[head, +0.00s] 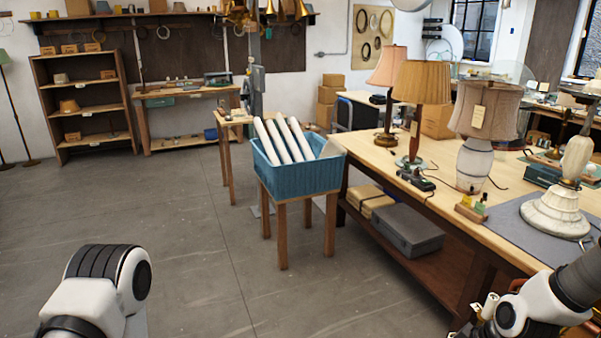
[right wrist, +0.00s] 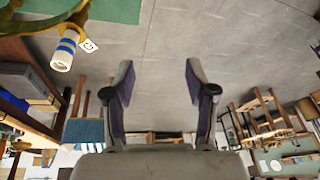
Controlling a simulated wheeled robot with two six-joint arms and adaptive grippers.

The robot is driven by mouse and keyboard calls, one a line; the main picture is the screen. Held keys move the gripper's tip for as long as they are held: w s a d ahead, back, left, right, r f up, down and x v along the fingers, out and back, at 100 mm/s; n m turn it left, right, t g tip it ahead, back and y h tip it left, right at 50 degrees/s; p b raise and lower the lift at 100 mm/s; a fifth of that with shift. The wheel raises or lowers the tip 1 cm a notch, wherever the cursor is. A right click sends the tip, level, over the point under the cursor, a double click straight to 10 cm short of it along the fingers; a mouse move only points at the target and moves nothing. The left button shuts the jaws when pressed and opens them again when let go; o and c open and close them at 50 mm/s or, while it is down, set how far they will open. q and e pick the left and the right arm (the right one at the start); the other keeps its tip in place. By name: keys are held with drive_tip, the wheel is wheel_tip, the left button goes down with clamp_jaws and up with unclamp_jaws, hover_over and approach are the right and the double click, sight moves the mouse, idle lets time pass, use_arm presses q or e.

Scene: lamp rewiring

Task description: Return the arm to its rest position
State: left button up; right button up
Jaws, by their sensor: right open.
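My right gripper (right wrist: 158,75) is open in the right wrist view. Its two fingers stand wide apart with nothing between them, and bare grey floor shows beyond. In the head view my right arm (head: 540,312) comes in at the lower right corner, by the front edge of the workbench; its fingers cannot be made out there. My left arm (head: 105,290) shows at the lower left over the floor, with its gripper out of view.
The workbench (head: 440,207) carries several lamps, including a pale one (head: 560,200) on a grey mat. A blue bin (head: 300,180) of white rolls stands left of it. A white, blue-banded cylinder (right wrist: 65,48) shows near my right gripper. The floor (head: 190,240) is clear.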

drive_tip(key=s+a+f+m+g+h, duration=0.25)
drive_tip(key=s+f+m, duration=0.55)
drive_tip(key=s+f, duration=1.1)
wheel_tip(320, 180, down, 11)
drive_tip(key=b, duration=1)
drive_tip(key=shift+s+f, duration=0.2)
drive_tip(key=shift+s, duration=0.1)
